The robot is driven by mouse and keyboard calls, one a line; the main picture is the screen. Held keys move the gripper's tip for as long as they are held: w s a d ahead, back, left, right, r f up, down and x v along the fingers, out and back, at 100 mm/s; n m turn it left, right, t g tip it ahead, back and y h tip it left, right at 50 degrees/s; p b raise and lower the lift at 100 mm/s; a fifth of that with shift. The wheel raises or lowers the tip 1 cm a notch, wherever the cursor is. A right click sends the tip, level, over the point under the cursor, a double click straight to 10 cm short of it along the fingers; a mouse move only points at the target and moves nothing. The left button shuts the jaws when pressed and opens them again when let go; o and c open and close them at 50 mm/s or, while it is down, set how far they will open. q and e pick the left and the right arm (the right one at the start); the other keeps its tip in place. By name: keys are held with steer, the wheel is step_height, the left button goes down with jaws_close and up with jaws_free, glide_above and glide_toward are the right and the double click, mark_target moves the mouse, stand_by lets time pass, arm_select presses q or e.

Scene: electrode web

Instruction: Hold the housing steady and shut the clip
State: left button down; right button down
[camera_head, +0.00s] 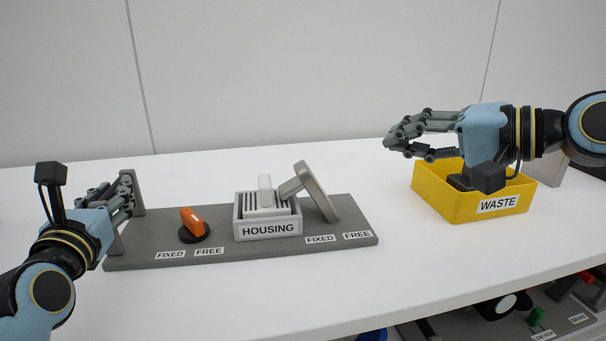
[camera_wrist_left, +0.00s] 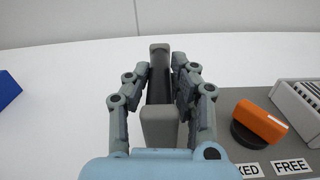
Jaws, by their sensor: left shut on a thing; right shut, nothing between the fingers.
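The light grey housing (camera_head: 267,229) sits on a dark grey base plate (camera_head: 170,253), with a white block (camera_head: 265,193) standing in its slotted top. A grey clip (camera_head: 316,191) with a flat tilted plate stands at the housing's right side, leaning up and away from it. A grey upright handle (camera_wrist_left: 160,126) stands at the base plate's left end. My left gripper (camera_head: 128,193) is shut on this handle, with its fingers on both sides of it in the left wrist view. My right gripper (camera_head: 393,146) is shut and empty, in the air near the waste bin, right of the clip.
An orange knob (camera_head: 192,218) on a black disc sits between handle and housing; it also shows in the left wrist view (camera_wrist_left: 262,121). The yellow waste bin (camera_head: 455,206) stands at right with dark contents. The white table (camera_head: 400,265) is clear between plate and bin. A lower shelf holds several objects.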

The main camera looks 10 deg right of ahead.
arm_select(q)
steer(key=shift+s+f, duration=0.1)
steer(key=shift+f, duration=0.45)
steer(key=c, duration=1.5)
jaws_free()
steer(key=shift+r, duration=0.2)
steer(key=o, duration=0.4)
steer(key=shift+o, duration=0.2)
steer(key=shift+r, duration=0.15)
